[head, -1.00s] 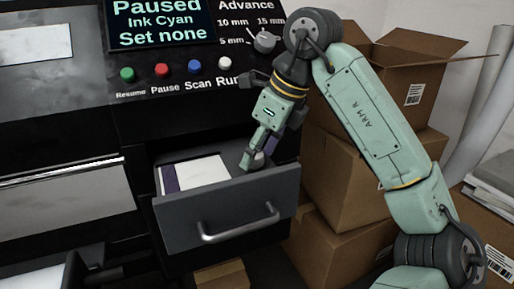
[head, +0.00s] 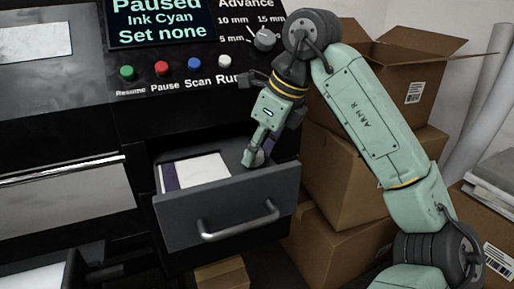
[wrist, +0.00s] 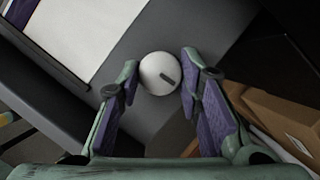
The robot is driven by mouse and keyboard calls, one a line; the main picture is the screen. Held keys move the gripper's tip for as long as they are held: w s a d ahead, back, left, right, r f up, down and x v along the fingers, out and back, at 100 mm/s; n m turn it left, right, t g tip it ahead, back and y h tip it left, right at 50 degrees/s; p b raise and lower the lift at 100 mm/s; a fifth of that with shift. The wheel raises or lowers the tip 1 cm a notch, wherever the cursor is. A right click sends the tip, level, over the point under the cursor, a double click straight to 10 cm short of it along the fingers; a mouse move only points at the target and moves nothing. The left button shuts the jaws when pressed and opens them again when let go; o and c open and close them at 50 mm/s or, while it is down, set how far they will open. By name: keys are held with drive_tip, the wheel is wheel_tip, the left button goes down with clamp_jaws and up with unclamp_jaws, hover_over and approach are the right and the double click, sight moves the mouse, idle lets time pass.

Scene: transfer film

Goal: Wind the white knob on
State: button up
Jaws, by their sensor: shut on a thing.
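A round white knob (wrist: 160,73) with a dark pointer mark on its face shows in the wrist view. It sits between the fingertips of my gripper (wrist: 158,80), which is shut on its sides. In the head view my gripper (head: 254,155) reaches down into the open drawer, at the right end of its inside. The fingers mostly hide the knob there. The mark points down and to the right in the wrist view.
The drawer (head: 225,213) is pulled out and holds a white sheet (head: 196,171) on its left. Above is a panel with a grey Advance dial (head: 265,40), several coloured buttons and a screen (head: 160,20) reading Paused. Cardboard boxes (head: 345,180) stand close on the right.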

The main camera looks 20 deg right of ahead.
drive_tip(key=shift+m+b, duration=0.3)
drive_tip(key=shift+c, duration=0.2)
drive_tip(key=shift+f+m+h+b, duration=0.1)
drive_tip(key=shift+m+h+b, duration=0.3)
drive_tip(key=shift+m+b, duration=0.4)
drive_tip(key=shift+a+m+t+h+b, duration=0.15)
drive_tip(key=shift+m+t+h+b, duration=0.4)
drive_tip(key=shift+m+b, duration=0.9)
drive_tip(key=shift+m+p, duration=0.3)
drive_tip(key=shift+m, duration=0.15)
drive_tip(key=o, duration=1.2)
drive_tip(key=shift+c, duration=0.2)
drive_tip(key=v, duration=0.7)
drive_tip(key=shift+s+r, duration=0.15)
drive_tip(key=shift+r, duration=0.25)
